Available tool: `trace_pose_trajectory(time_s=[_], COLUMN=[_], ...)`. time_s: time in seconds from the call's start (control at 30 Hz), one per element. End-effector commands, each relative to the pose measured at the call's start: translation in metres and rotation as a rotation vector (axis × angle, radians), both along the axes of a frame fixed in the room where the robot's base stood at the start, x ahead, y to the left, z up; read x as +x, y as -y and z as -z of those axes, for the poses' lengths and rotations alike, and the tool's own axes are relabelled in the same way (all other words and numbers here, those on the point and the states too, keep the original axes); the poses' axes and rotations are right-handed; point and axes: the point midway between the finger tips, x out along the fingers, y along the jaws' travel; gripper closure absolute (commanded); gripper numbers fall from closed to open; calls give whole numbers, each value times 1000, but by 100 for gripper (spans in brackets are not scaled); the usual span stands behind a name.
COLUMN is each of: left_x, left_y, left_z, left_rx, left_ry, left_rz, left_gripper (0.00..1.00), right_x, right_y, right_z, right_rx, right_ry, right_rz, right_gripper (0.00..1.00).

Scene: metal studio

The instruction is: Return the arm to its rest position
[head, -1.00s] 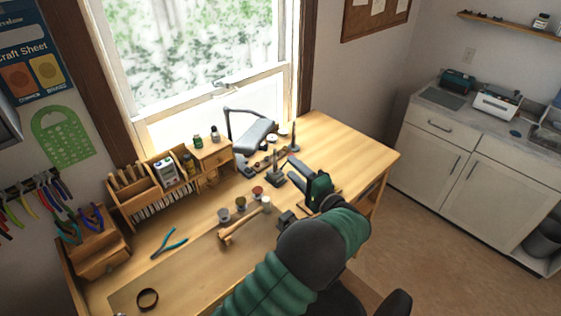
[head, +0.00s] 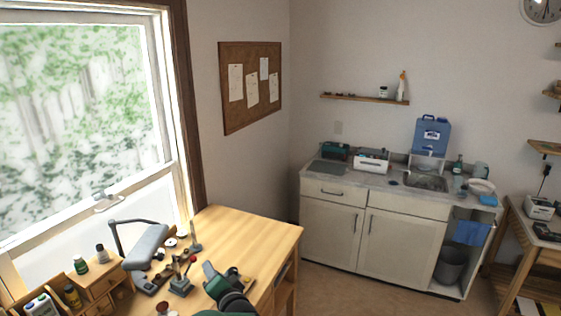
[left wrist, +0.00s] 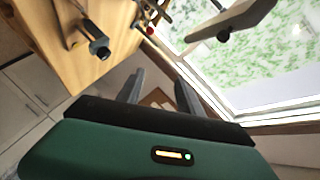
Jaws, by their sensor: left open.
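My left gripper (head: 213,274), green and dark grey, shows at the bottom of the head view, over or beside the right part of the wooden workbench (head: 250,232). In the left wrist view its two grey fingers (left wrist: 160,90) stand apart with nothing between them. The green gripper body fills the lower part of that view. Most of my left arm is cut off by the lower edge of the head view. My right gripper is in neither view.
A grey lamp (head: 146,247) and small tool stands (head: 180,284) are left of the gripper. A wooden organizer (head: 100,284) stands by the window. The bench's far right part is bare. White cabinets (head: 334,226) with a sink (head: 428,182) stand beyond open floor.

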Motion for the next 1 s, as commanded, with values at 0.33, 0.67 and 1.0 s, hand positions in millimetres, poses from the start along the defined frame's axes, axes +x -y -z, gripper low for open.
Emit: trace_pose_trajectory(time_s=[0.33, 0.67, 1.0], left_x=[-198, -322, -322], left_y=[28, 0, 1], left_z=[123, 157, 157], left_rx=[-896, -982, -983], left_ry=[-507, -738, -738], left_rz=[6, -316, -317], left_gripper=[57, 57, 57], right_x=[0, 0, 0], right_y=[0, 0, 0], right_z=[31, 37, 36], right_rx=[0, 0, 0], right_ry=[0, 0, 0], right_rz=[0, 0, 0], right_gripper=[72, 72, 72])
